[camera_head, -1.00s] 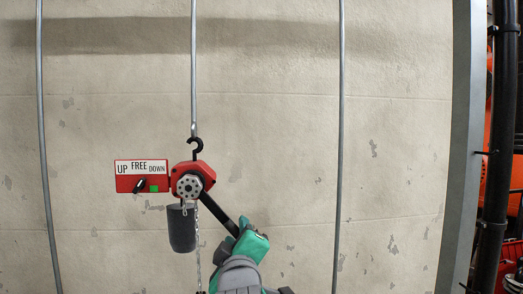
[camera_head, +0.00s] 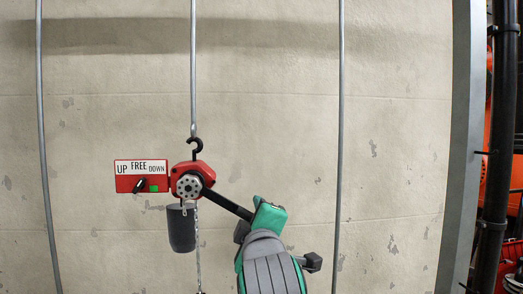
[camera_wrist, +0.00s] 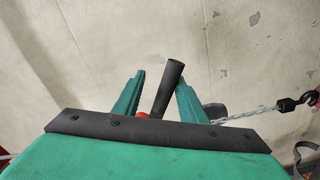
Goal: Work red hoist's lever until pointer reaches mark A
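The red hoist (camera_head: 188,170) hangs by a black hook from a vertical rod, in front of the pale wall. Its black lever (camera_head: 228,204) slopes down to the right. My gripper (camera_head: 262,212) is at the lever's outer end. In the wrist view, the lever's end (camera_wrist: 171,85) stands between my two green fingers (camera_wrist: 158,90). They are apart, with a gap on the left; the lever is close to the right finger, contact unclear. A red plate (camera_head: 142,176) reads UP, FREE, DOWN, with a black knob (camera_head: 139,186) and a green square. I cannot make out a pointer or mark A.
A dark grey cylinder (camera_head: 181,229) and a thin chain (camera_head: 198,250) hang below the hoist. Vertical rods run left (camera_head: 45,150) and right (camera_head: 340,150) of it. A grey post (camera_head: 461,150) and a black pipe (camera_head: 499,150) stand at far right. Wall between is clear.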

